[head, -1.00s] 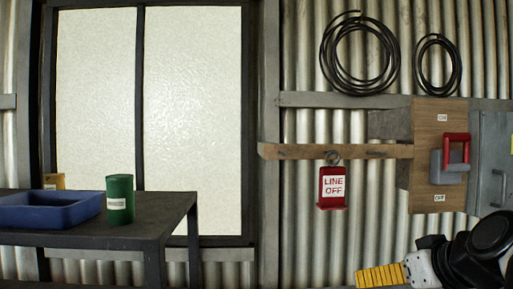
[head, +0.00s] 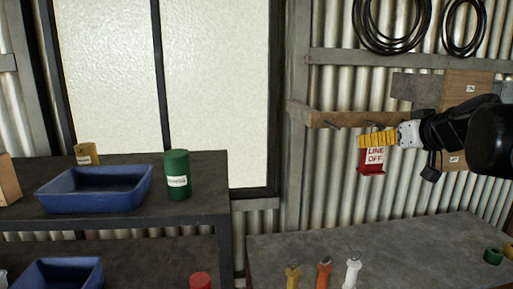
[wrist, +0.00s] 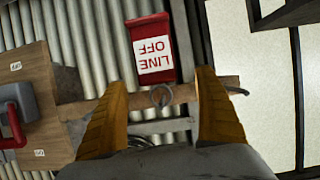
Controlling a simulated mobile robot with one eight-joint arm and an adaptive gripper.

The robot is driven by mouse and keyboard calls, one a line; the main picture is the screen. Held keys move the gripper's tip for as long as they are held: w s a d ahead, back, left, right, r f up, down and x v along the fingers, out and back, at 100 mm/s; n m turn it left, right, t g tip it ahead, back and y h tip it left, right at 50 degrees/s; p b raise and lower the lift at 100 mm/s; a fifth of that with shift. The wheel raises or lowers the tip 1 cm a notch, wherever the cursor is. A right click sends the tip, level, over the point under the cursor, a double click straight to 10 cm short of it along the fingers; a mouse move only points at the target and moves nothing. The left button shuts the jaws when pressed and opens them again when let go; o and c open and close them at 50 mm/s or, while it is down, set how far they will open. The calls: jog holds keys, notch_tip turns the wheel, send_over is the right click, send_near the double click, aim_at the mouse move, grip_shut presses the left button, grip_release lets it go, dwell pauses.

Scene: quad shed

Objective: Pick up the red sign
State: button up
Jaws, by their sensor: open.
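The red sign (head: 371,168) carries a white "LINE OFF" label and hangs by a ring from a wooden rail on the corrugated wall. In the head view my gripper (head: 362,140) covers its upper part. In the wrist view the sign (wrist: 153,50) appears upside down, beyond the fingertips and a little left of centre between them. Its ring (wrist: 162,96) shows at the rail, between the two yellow fingers. My gripper (wrist: 162,80) is open with nothing in it. I cannot tell whether a finger touches the sign.
The wooden rail (head: 335,118) runs across behind my gripper, with a hook showing in the wrist view (wrist: 236,91). A board with a red-handled switch (wrist: 13,118) is beside it. Below are a grey bench (head: 400,240) with tools and a dark shelf with blue trays (head: 95,190).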

jog(key=p, duration=0.1)
send_over(371, 169)
jog(key=w, duration=0.2)
jog(key=shift+s+d+f, duration=0.15)
jog(key=shift+d+f, duration=0.1)
jog(key=shift+f, duration=0.25)
jog(key=shift+s+d+f, duration=0.1)
jog(key=shift+d+f, duration=0.1)
jog(key=shift+f, duration=0.25)
jog(key=shift+s+a+r, duration=0.1)
jog(key=shift+s+a, duration=0.1)
jog(key=shift+s, duration=0.1)
jog(key=c, duration=0.3)
jog(key=shift+d, duration=0.1)
jog(key=c, duration=1)
